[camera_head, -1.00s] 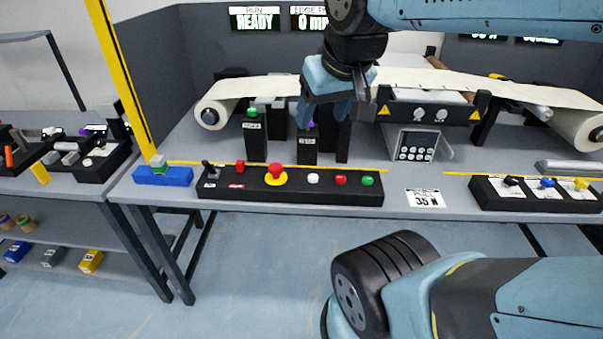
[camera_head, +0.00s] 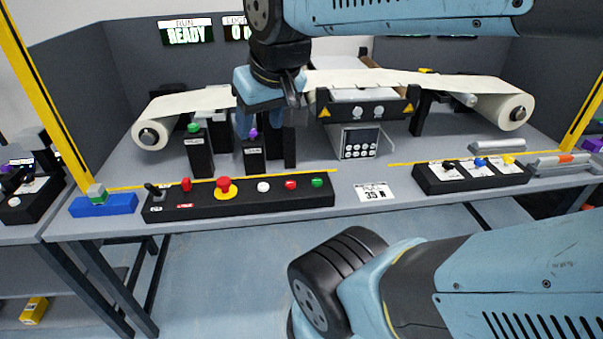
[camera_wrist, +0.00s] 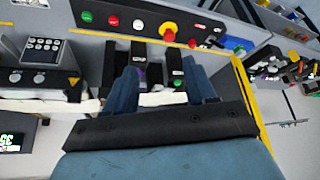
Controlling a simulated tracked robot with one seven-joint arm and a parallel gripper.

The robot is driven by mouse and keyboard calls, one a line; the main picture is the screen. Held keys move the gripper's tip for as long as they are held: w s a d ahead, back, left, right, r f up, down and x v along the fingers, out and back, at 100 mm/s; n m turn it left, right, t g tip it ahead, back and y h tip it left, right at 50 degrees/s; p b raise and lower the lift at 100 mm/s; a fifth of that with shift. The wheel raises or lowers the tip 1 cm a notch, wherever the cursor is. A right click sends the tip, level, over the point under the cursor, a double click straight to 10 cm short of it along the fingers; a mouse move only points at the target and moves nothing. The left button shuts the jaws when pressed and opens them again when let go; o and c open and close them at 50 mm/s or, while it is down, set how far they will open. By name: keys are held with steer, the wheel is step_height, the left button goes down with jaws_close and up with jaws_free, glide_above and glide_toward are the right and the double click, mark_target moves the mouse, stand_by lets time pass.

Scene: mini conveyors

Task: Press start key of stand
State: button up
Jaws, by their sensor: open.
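Two black posts with small white labels stand behind the front console. One has a green key on top (camera_head: 194,128); the other has a purple key (camera_head: 253,134). The labels are too small to read. My gripper (camera_head: 268,112) hangs open and empty over the posts, closer to the purple one and partly covering that area. In the wrist view, the purple key (camera_wrist: 142,74) and green key (camera_wrist: 177,83) show between my two blue fingers (camera_wrist: 162,85). I cannot tell whether a finger touches either post.
A black console (camera_head: 240,202) with a lever, red mushroom button and several coloured buttons lies along the front edge. A paper web on rollers (camera_head: 500,112) runs behind the posts. A small keypad box (camera_head: 358,142) stands right of them. A second switch panel (camera_head: 470,178) is further right.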

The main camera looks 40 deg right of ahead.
jaws_close()
stand_by(0.3)
stand_by(1.1)
